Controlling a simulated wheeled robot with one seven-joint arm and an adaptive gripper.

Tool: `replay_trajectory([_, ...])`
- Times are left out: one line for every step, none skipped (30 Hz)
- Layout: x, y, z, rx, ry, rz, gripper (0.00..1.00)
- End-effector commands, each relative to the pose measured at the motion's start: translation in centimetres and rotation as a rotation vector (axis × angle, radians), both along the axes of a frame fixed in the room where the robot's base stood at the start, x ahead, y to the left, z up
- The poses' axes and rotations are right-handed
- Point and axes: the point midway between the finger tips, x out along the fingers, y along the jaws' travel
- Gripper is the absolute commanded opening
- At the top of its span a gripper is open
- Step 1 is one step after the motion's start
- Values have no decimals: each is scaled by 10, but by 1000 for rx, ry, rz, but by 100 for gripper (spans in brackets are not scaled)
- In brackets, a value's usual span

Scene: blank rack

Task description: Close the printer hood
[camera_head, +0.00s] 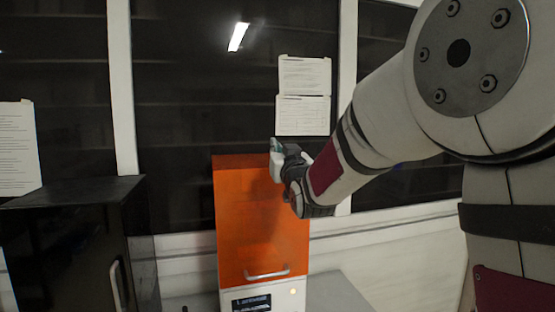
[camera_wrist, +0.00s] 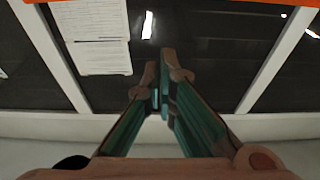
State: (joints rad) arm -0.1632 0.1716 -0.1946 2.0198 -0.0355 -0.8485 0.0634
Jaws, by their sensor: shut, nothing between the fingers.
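The printer's orange hood (camera_head: 262,215) stands at the lower middle of the head view, with a light handle (camera_head: 267,273) near its bottom edge. Its lower edge comes down to the printer's white base (camera_head: 290,300), and I see no gap between them from here. My gripper (camera_head: 276,148) is at the hood's upper right corner, overlapping it in the picture; I cannot tell if they touch. In the wrist view my gripper's fingers (camera_wrist: 161,75) are shut and empty. An orange strip, perhaps the hood, shows at that view's top edge.
A black cabinet (camera_head: 60,235) with a handle stands left of the printer. A grey surface (camera_head: 338,293) to the printer's right looks clear. Behind are dark window panes with white frames and paper sheets (camera_head: 303,115). Another sheet (camera_head: 17,148) hangs at far left.

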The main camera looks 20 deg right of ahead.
Motion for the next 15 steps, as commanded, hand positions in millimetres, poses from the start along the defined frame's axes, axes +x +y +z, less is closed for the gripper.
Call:
replay_trajectory([-7,0,-7,1,5,-1,0])
replay_trajectory([-12,0,-8,1,5,-1,0])
replay_trajectory([-17,-1,-10,0,4,-1,0])
replay_trajectory([-22,-1,-12,0,4,-1,0])
replay_trajectory([-27,-1,-13,1,2,-1,0])
replay_trajectory([-33,-1,-15,1,2,-1,0])
replay_trajectory([-38,-1,-17,1,2,-1,0])
replay_trajectory([-43,-1,-19,1,1,-1,0])
replay_trajectory([-50,-1,-21,1,1,-2,0])
replay_trajectory([-55,-1,-22,1,0,-2,0])
replay_trajectory([-60,-1,-24,1,0,-2,0])
replay_trajectory([-66,-1,-26,1,0,-1,0])
replay_trajectory([-70,-1,-27,0,0,-1,0])
replay_trajectory([-74,-1,-29,1,0,-1,0])
replay_trajectory([-78,-1,-30,1,0,-1,0])
